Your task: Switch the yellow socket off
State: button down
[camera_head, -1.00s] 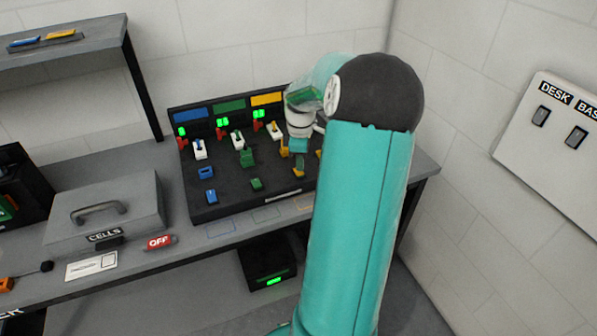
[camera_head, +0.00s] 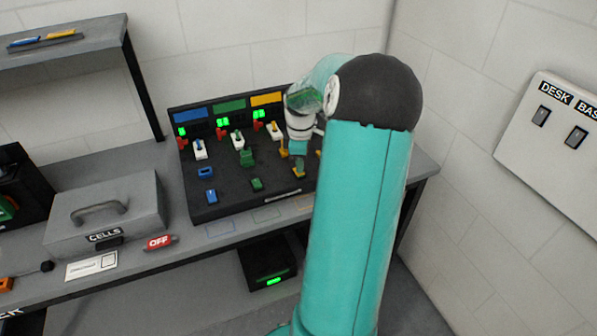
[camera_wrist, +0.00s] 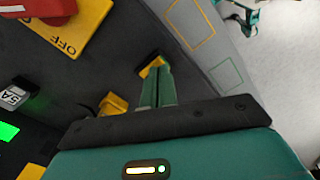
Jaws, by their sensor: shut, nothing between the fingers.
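The board (camera_head: 225,190) stands on the bench with blue, green and yellow columns. The yellow column has a yellow label (camera_head: 266,99) at the top and a small yellow switch (camera_head: 299,174) low on the board. My gripper (camera_head: 299,162) is at that switch, pointing down at it. In the wrist view my gripper (camera_wrist: 158,77) has its green fingers together, with the tips over or against the yellow switch (camera_wrist: 150,66); I cannot tell if they touch. The fingers partly hide the switch, and its rocker position is unclear. Another yellow part (camera_wrist: 112,103) is beside the fingers.
A yellow OFF plate (camera_wrist: 80,28) with a red knob (camera_wrist: 48,10) is at the wrist view's upper left. A blue switch (camera_head: 211,196) and a green switch (camera_head: 256,184) sit left of the yellow one. A grey CELLS box (camera_head: 105,215) is farther left.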

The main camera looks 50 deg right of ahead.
jog(key=shift+f, duration=0.6)
dwell(0.3)
jog(key=shift+r, duration=0.1)
jog(key=shift+r, duration=3.45)
